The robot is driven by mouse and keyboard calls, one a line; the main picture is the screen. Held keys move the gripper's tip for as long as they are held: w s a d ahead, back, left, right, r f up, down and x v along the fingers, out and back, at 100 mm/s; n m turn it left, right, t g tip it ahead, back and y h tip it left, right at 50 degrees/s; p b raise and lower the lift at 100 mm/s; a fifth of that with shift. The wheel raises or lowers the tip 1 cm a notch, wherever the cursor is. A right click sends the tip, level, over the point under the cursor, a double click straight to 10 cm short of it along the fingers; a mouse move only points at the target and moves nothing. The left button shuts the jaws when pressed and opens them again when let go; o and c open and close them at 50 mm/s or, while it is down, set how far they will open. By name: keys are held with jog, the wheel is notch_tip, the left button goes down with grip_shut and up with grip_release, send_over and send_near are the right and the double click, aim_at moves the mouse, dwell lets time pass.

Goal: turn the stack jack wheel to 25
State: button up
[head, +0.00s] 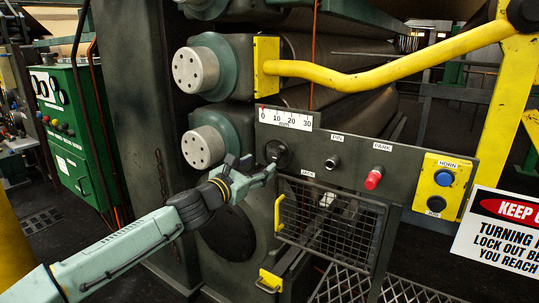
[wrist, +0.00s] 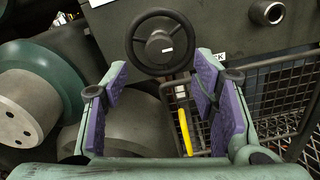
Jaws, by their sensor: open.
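The jack wheel (head: 279,152) is a small dark handwheel on the grey panel, above a JACK label. In the wrist view the wheel (wrist: 160,44) shows its round rim, spokes and a hub with a small white tag. A white scale (head: 286,117) marked 0 to 30 mm is above it, with a small red mark near 0. My gripper (head: 268,172) is at the wheel's lower left in the head view. In the wrist view my gripper (wrist: 163,78) is open, its purple pads apart and empty, with the wheel ahead between and beyond the fingertips.
A wire mesh guard (head: 330,218) with a yellow handle (head: 279,214) hangs below the panel. Large roll ends (head: 203,147) stand to the left.

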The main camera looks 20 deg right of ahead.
aim_at(272, 157)
jog(key=p+x, duration=0.1)
jog(key=x, duration=0.5)
jog(key=shift+w+d+p, duration=0.2)
jog(key=shift+d+p, duration=0.1)
jog(key=shift+p, duration=0.05)
jog(key=c, duration=1.2)
jog(key=shift+o, duration=0.2)
jog(key=shift+n, duration=0.3)
